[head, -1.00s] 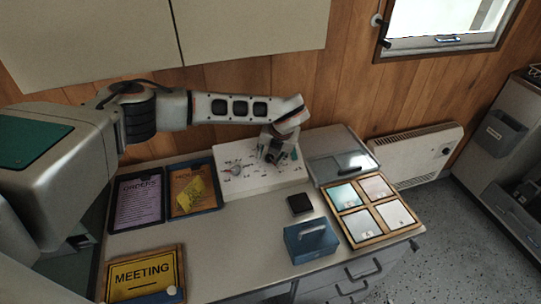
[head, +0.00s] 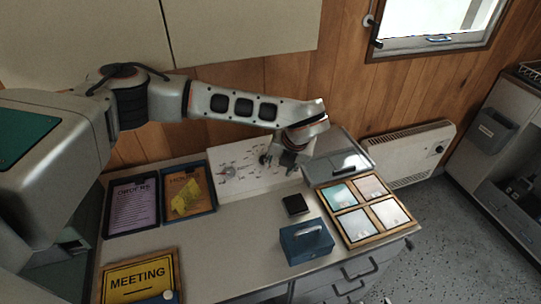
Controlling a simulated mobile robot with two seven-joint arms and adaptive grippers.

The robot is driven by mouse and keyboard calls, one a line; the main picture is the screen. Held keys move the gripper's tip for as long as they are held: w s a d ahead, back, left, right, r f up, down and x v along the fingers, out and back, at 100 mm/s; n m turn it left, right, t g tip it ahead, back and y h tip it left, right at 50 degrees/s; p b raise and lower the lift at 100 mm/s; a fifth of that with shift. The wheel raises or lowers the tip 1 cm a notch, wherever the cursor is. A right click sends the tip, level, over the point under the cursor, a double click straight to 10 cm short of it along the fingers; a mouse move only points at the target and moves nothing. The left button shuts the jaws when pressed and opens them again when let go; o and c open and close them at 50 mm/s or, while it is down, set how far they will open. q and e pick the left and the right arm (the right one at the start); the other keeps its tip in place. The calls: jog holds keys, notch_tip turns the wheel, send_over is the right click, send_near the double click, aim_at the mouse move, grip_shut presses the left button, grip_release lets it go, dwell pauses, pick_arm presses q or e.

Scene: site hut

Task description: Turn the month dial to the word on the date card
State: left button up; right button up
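No date card can be made out for certain. My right gripper is not in view.
Two dark trays hold an orders sheet (head: 133,204) and an orange sheet (head: 188,186). A yellow MEETING sign (head: 139,278), blue box (head: 305,246), black block (head: 295,204), wooden frame of cards (head: 360,245) and grey clipboard-like panel (head: 322,173) surround clear worktop (head: 225,245).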

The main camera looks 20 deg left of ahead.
pick_arm(q)
jog(key=shift+s+d, duration=1.5)
jog(key=shift+s, duration=0.2)
